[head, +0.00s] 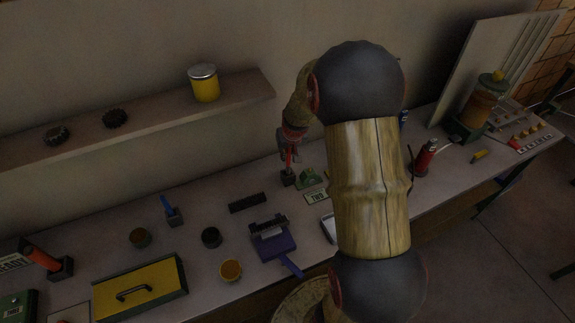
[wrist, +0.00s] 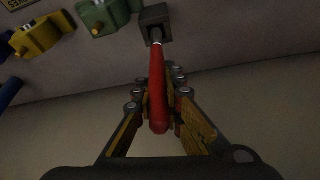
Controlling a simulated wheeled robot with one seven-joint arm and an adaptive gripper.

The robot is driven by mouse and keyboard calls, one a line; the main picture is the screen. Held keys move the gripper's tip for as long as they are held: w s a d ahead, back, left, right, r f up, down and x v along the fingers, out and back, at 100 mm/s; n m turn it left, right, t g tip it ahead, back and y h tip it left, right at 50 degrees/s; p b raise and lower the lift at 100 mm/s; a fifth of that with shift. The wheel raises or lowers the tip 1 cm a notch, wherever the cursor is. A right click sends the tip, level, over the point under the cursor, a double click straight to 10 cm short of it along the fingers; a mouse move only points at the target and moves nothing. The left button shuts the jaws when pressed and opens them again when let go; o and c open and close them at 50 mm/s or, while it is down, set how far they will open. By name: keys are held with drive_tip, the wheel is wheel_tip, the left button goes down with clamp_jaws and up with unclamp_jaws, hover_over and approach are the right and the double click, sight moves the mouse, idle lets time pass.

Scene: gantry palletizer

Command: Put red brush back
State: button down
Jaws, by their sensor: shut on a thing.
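The red brush (wrist: 157,88) has a long red handle with a pale metal collar. In the wrist view my gripper (wrist: 158,92) has its fingers on both sides of the handle and is shut on it. The collar end meets a dark square block (wrist: 155,17); any bristles are hidden there. In the head view the red brush (head: 289,158) stands roughly upright below my gripper (head: 290,140), its lower end at the dark block (head: 288,177) on the bench. I cannot tell how deep it sits.
A green object (head: 309,178) and a sign (head: 317,196) lie close right of the block. A blue-handled tool (head: 171,211) stands in a similar block to the left. A shelf (head: 240,94) with a yellow tin (head: 204,83) juts from the wall.

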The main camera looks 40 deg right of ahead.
sight(287, 163)
drive_tip(key=shift+f+b, duration=0.3)
drive_tip(key=shift+f, duration=2.25)
drive_tip(key=shift+f, duration=0.2)
drive_tip(key=c, duration=2)
unclamp_jaws()
drive_tip(key=shift+o, duration=0.6)
